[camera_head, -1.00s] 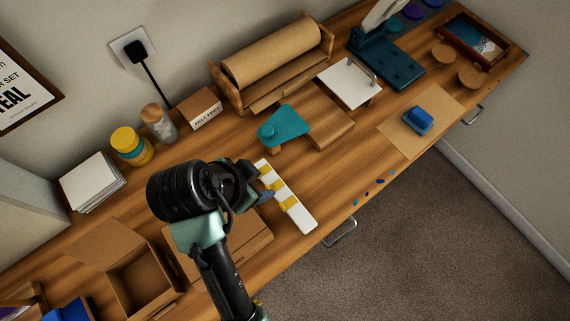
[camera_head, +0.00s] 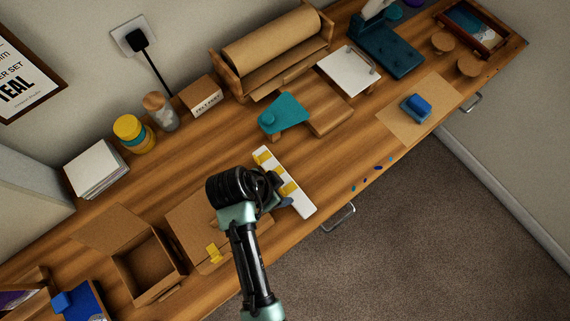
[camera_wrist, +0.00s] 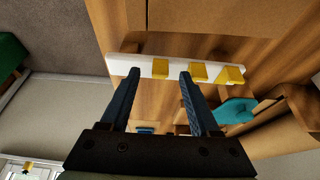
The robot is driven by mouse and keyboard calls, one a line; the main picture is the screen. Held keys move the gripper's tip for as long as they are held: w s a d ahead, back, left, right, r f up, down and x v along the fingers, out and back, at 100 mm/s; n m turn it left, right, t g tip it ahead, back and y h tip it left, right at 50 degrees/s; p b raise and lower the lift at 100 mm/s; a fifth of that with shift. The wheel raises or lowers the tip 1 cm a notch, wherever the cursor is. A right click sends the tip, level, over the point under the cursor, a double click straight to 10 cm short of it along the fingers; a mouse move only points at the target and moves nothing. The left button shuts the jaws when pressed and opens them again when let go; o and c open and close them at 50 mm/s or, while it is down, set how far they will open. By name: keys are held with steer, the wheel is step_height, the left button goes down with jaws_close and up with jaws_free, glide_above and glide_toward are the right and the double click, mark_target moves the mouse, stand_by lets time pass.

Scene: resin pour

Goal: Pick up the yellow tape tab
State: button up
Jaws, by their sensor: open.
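A white strip (camera_head: 303,207) lies on the wooden bench and carries yellow tape tabs. In the wrist view three tabs show on the strip (camera_wrist: 118,65): one tab (camera_wrist: 160,68) between my fingertips, a middle tab (camera_wrist: 197,72) and a tab at the right (camera_wrist: 231,76). My gripper (camera_wrist: 159,73) is open and empty, its fingers pointing at the strip either side of the first tab. Whether they touch the strip I cannot tell.
A closed carton (camera_head: 190,225) with a yellow piece (camera_head: 214,252) on it is beside my arm, and an open box (camera_head: 145,270) is further left. A teal piece (camera_head: 283,114) stands behind the strip. The bench front edge and a drawer handle (camera_head: 338,218) are close by.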

steer(key=shift+x, duration=0.85)
jaws_close()
steer(key=shift+r, duration=0.1)
